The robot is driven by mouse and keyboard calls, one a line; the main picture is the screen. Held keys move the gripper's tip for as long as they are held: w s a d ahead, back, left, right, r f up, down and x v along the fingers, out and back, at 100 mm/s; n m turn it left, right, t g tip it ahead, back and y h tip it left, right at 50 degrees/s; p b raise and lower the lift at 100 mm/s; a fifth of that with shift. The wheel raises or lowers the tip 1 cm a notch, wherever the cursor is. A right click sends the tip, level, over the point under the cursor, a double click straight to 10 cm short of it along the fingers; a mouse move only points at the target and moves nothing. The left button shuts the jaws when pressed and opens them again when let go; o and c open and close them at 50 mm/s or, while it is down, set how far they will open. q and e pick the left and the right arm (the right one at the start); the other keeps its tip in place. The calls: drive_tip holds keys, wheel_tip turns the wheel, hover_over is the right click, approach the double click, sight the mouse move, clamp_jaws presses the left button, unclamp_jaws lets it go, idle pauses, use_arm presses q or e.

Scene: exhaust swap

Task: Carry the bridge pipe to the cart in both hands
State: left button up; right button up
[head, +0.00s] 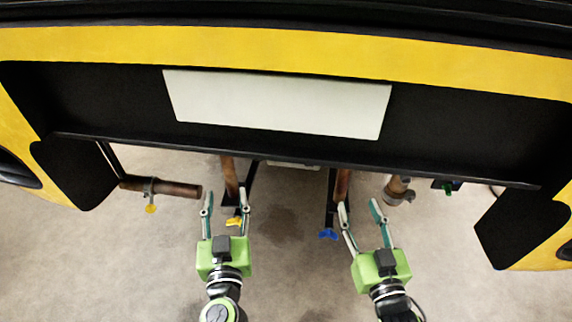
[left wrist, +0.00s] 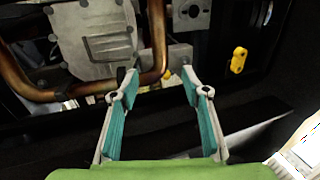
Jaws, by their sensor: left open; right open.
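Two brown pipe lengths show under the bumper in the head view, a left one (head: 229,176) and a right one (head: 342,186). I cannot tell which belongs to the bridge pipe. In the left wrist view a bent copper pipe (left wrist: 157,45) curves beside a grey housing, in front of the fingertips. My left gripper (head: 225,194) is open, its fingers pointing up on either side of the left length in the picture. My right gripper (head: 358,204) is open, its left fingertip overlapping the right length. Contact cannot be told. The cart is not in view.
The yellow and black car rear (head: 280,50) hangs over the work area, with a blank white plate (head: 280,103). Stub pipes with clamps show at left (head: 170,188) and right (head: 397,187). Yellow (head: 236,221) and blue (head: 328,234) tabs hang near the grippers. The floor below is clear.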

sight(227, 164)
use_arm(q)
drive_tip(key=w, duration=0.4)
drive_tip(key=w+a, duration=0.1)
drive_tip(key=w, duration=0.3)
drive_tip(key=w+a, duration=0.1)
drive_tip(key=w, duration=0.3)
drive_tip(key=shift+w+a, duration=0.2)
drive_tip(key=shift+w, duration=0.2)
use_arm(e)
drive_tip(key=w, duration=0.4)
drive_tip(key=w+a, duration=0.1)
drive_tip(key=w, duration=0.3)
drive_tip(key=w+a, duration=0.1)
drive_tip(key=w, duration=0.3)
drive_tip(key=shift+w+a, duration=0.25)
drive_tip(key=shift+w, duration=0.15)
use_arm(q)
clamp_jaws()
use_arm(e)
clamp_jaws()
use_arm(q)
drive_tip(key=shift+r, duration=0.25)
use_arm(e)
drive_tip(key=shift+r, duration=0.25)
